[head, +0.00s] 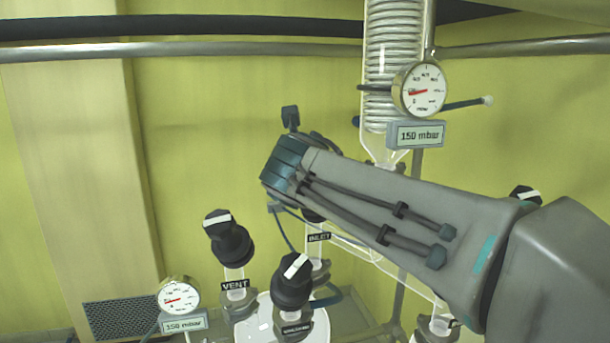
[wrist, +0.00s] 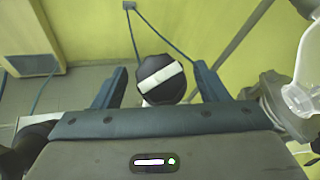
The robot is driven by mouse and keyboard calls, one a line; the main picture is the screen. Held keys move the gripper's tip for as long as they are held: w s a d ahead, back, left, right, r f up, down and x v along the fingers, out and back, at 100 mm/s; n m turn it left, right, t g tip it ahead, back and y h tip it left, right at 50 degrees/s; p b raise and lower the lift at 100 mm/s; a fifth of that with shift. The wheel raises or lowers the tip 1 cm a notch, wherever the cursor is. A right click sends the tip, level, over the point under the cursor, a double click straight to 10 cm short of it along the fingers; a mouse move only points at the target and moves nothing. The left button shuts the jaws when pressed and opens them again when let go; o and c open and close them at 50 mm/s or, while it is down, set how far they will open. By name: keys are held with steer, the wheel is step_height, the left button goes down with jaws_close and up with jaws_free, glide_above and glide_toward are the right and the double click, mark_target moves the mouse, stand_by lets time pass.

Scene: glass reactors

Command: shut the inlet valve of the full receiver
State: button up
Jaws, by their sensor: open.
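My gripper (head: 290,168) is in front of and above the inlet valve (head: 319,237) in the head view and hides most of its knob. In the wrist view my gripper (wrist: 160,72) is open. A black knob (wrist: 160,88) with a white bar stands between its two fingers, with a gap on each side. The bar lies nearly crosswise, its right end slightly higher. This knob appears to be the inlet knob; its label is not visible there. The pale glass receiver (head: 262,322) is at the bottom of the head view, partly cut off.
The vent valve (head: 228,248) and another black-knobbed valve (head: 293,282) stand close by. A gauge (head: 179,297) reads 150 mbar at lower left; another (head: 420,90) hangs by the coiled glass condenser (head: 389,50). Glass (wrist: 303,90) stands at right in the wrist view.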

steer(key=shift+w+f, duration=0.15)
steer(key=shift+w, duration=0.35)
